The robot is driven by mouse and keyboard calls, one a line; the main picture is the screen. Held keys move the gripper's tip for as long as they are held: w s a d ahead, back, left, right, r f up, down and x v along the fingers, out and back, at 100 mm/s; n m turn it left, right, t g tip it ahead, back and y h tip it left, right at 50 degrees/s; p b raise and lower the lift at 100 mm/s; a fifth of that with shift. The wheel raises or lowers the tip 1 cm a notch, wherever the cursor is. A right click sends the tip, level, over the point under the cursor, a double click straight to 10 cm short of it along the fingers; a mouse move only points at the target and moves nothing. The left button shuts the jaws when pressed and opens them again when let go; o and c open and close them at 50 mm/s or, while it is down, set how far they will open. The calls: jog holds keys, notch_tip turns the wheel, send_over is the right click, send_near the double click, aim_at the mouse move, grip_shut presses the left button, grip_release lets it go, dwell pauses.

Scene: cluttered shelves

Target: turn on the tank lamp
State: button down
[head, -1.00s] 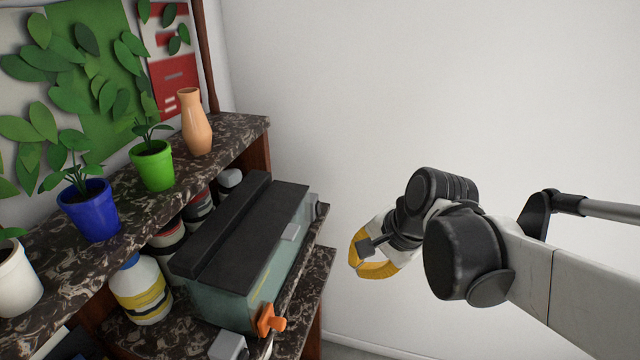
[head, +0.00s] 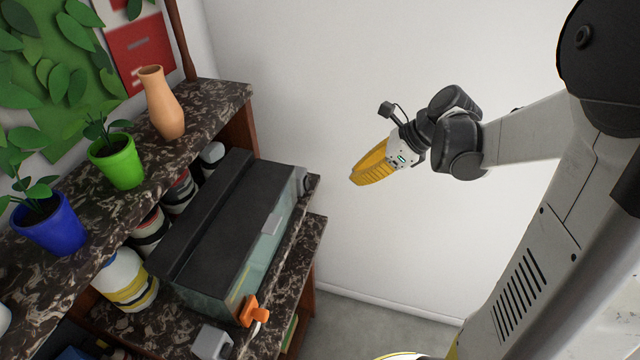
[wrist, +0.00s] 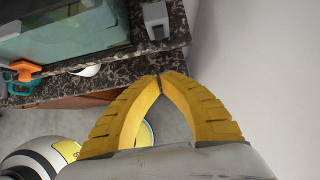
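The tank (head: 262,262) is a glass box under a long black lid with a raised black bar (head: 205,215), standing on a marbled shelf. I cannot tell which part is the lamp or its switch.
A grey block (head: 212,342) stands beside the tank's near end; another grey block (wrist: 158,20) shows in the wrist view. Jars and a white-yellow bottle (head: 128,280) stand behind the tank. Potted plants and an orange vase (head: 163,103) line the upper shelf. Space before the wall is free.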

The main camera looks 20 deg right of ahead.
aim_at(307, 194)
jog(key=b+x, duration=0.1)
jog(key=x, duration=0.7)
jog(key=w+a+r+b+x, duration=0.1)
jog(key=x, duration=0.3)
jog(key=shift+r+b, duration=0.1)
jog(key=shift+b, duration=0.2)
jog(key=shift+w+a, duration=0.4)
jog(key=shift+a, duration=0.2)
jog(key=shift+w+a+f+b, duration=0.25)
jog(key=shift+a+f+b, duration=0.1)
jog(key=shift+b, duration=0.3)
jog(key=shift+r, duration=0.35)
